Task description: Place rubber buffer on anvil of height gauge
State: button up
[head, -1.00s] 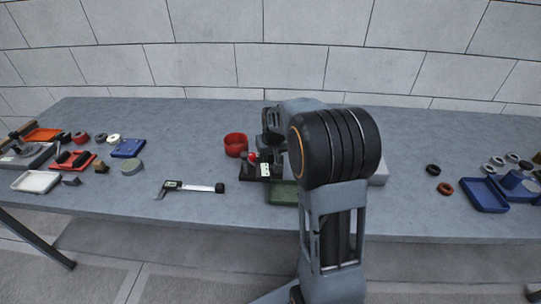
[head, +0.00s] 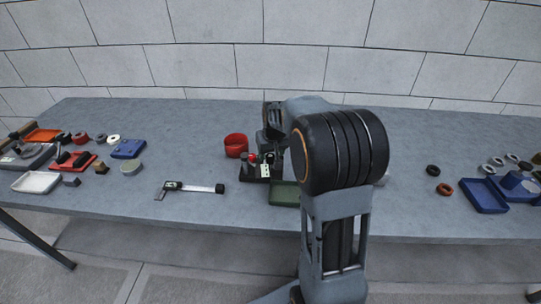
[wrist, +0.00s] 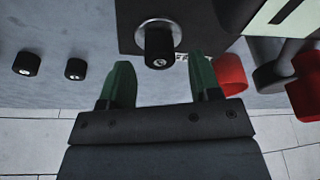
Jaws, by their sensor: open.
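The rubber buffer (wrist: 160,50), a short black cylinder with a small metal centre, stands on the silver round anvil (wrist: 173,28) of the height gauge in the wrist view. My gripper (wrist: 160,62) is open. Its two green fingers lie either side of the buffer's near end, with visible gaps on both sides. The height gauge (head: 250,172) has a dark base, a pale display and a red knob in the head view. The buffer and my fingertips cannot be made out there, being small and partly behind my arm.
Two other black buffers (wrist: 75,68) (wrist: 27,63) stand apart in the wrist view. A red bowl (head: 236,146) stands behind the gauge and a green tray (head: 284,195) in front. Blue bins (head: 485,196) stand far right.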

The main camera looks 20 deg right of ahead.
jog(key=v, duration=0.9)
jog(key=shift+n, duration=0.3)
jog(key=s+a, duration=0.2)
jog(key=s, duration=0.1)
jog(key=s+a, duration=0.2)
jog(key=s+a+p, duration=0.1)
jog(key=s+a, duration=0.1)
jog(key=s, duration=0.1)
jog(key=shift+s+f, duration=0.1)
jog(key=shift+s, duration=0.25)
jog(key=s+a+f, duration=0.4)
jog(key=s, duration=0.6)
jog(key=shift+f+n, duration=0.25)
jog(key=shift+n, duration=0.05)
jog(key=shift+a+r, duration=0.1)
